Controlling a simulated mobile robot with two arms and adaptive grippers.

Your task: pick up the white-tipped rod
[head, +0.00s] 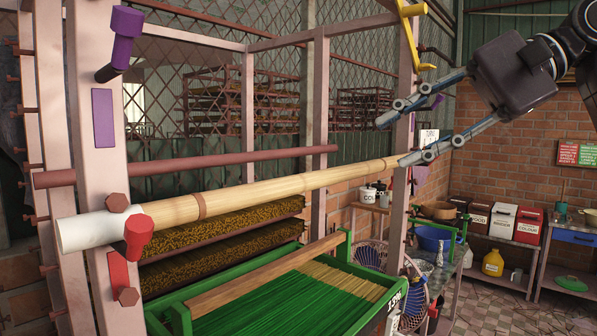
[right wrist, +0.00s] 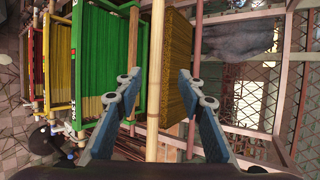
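The white-tipped rod (head: 265,187) is a long tan bamboo pole lying nearly level across the pink frame. Its white end (head: 90,232) is at the near left, beside a red clamp knob. My right gripper (head: 392,140) is open and empty at the rod's far right end, with its lower fingertip close to the rod. In the right wrist view the rod (right wrist: 158,50) runs up the middle, lined up between the two open fingers (right wrist: 160,80). I cannot tell whether either finger touches it. My left gripper is not in view.
A dark red bar (head: 235,163) runs above the rod. Pink posts (head: 321,130) stand around it. A green tray (head: 345,250) of green sticks and racks of brown sticks (head: 215,228) lie below. Shelves with bins (head: 515,222) stand at the right back.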

